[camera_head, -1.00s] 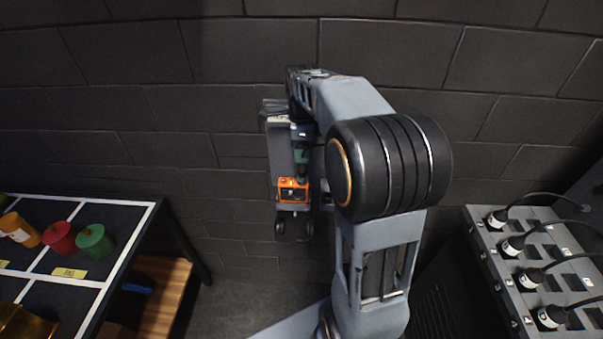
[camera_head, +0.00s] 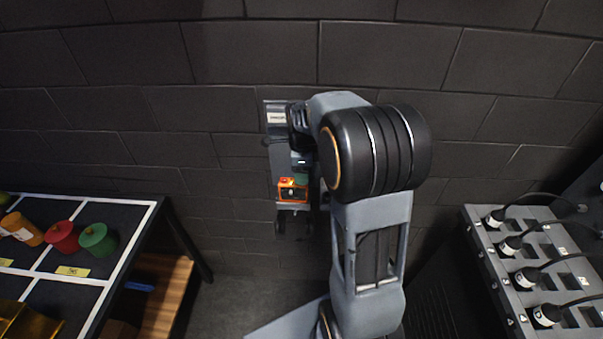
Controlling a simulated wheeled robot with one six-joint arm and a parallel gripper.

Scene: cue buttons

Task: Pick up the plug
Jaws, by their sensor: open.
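Several black plugs with white bands stand on a grey sloped socket panel (camera_head: 477,240) at the right; one plug (camera_head: 526,277) is in the middle of the row and another plug (camera_head: 546,315) is nearest. Each has a black cable. Which plug is meant, I cannot tell. My gripper (camera_head: 301,163) is at the centre, in front of the dark wall, well left of the plugs. It is open; its fingertips are hard to make out. An orange box-like part (camera_head: 292,190) shows just below it, and whether they touch is unclear.
A wooden shelf (camera_head: 165,295) is below. Floor (camera_head: 225,292) shows between table and arm.

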